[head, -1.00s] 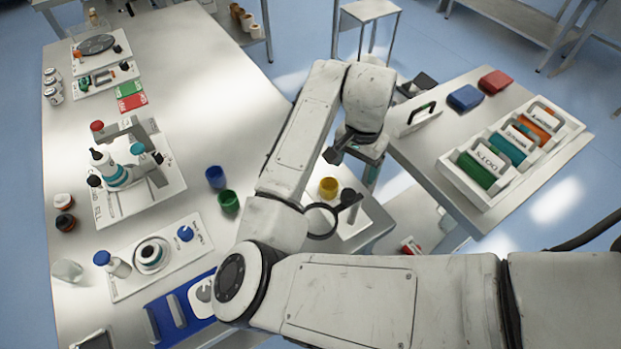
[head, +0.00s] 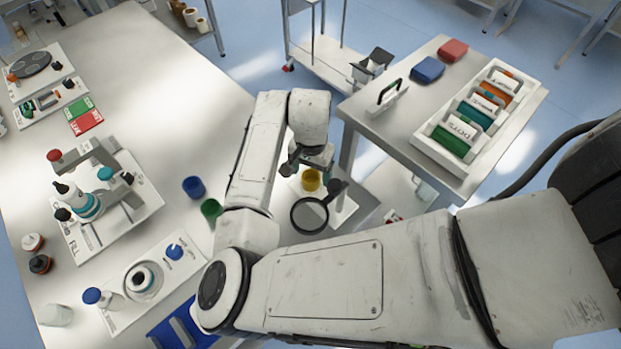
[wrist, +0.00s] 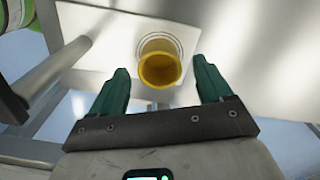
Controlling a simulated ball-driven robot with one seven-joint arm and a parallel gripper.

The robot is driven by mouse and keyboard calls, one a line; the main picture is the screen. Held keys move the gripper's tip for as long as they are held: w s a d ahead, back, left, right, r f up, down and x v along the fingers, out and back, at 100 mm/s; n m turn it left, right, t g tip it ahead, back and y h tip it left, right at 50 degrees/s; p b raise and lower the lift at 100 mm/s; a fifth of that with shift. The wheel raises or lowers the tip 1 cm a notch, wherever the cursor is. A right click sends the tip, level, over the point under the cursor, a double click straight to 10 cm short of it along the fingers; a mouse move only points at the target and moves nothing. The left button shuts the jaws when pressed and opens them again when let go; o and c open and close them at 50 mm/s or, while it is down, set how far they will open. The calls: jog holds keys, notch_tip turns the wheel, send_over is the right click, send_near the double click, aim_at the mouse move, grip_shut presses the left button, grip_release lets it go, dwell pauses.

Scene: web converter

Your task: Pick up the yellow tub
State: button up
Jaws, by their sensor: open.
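The yellow tub (head: 311,180) stands on a white plate near the edge of the long table in the head view, just beside my gripper. In the wrist view the tub (wrist: 159,66) is upright with its open mouth showing, over ring markings on the white plate (wrist: 188,36). My gripper (wrist: 160,86) is open, and its two green fingers are apart with the tub ahead of the gap between them. Nothing is held. In the head view my gripper (head: 310,158) is partly hidden by my own arm, and its fingers are hard to make out.
A blue cup (head: 194,187) and a green cup (head: 211,210) stand left of my arm. A round dark-rimmed magnifier (head: 309,214) is close to the tub. A side table (head: 395,140) with a tray of coloured rolls (head: 452,140) is at right.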

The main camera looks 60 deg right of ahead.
aim_at(311, 180)
jog(key=shift+f, duration=1.35)
jog(key=shift+c, duration=0.3)
jog(key=c, duration=1.1)
